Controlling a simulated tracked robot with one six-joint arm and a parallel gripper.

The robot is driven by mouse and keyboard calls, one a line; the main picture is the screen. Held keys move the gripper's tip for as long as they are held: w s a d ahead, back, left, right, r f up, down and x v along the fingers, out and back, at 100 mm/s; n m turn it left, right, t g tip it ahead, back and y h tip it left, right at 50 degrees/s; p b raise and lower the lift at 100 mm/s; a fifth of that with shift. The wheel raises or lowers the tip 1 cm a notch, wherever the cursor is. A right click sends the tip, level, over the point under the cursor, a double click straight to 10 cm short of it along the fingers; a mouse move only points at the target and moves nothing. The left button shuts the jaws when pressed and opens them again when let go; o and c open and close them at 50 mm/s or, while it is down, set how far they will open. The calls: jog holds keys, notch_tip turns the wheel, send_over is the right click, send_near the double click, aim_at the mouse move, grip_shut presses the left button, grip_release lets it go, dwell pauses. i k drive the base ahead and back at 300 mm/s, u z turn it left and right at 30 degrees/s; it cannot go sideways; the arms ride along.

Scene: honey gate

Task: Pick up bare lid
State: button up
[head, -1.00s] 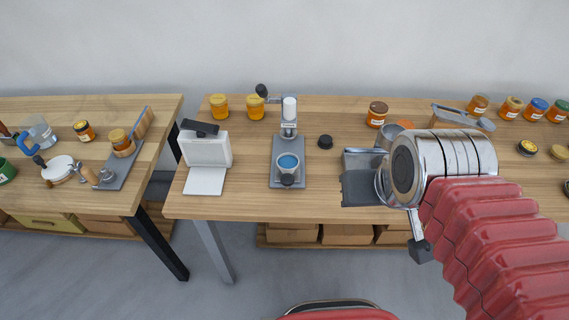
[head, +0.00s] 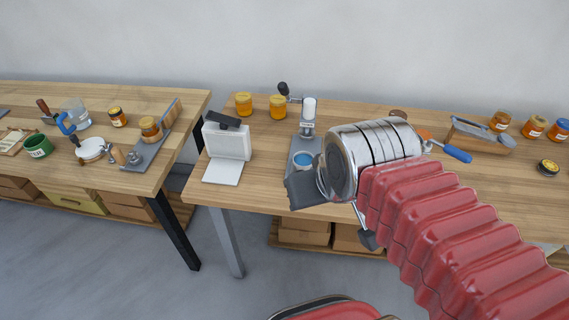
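I cannot tell for certain which thing is the bare lid. A flat black disc with a yellow top (head: 548,166) lies on the right part of the main table. The small dark round piece seen earlier on the middle of the table is now hidden behind my arm. My gripper (head: 303,190) shows only as a dark grey block in front of the press stand, over the table's front edge. My silver wrist hides much of it, and its fingertips are not clear. No held object is visible.
A press stand with a blue-topped cup (head: 302,160) is behind my gripper. A white box-like device (head: 228,142) and two honey jars (head: 244,104) stand left. A blue-handled tool (head: 452,153) and more jars (head: 534,128) are right. A second table (head: 180,100) stands left across a gap.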

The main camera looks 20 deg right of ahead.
aim_at(301, 159)
jog(key=u, duration=3.3)
jog(key=k, duration=0.7)
jog(key=z, duration=0.35)
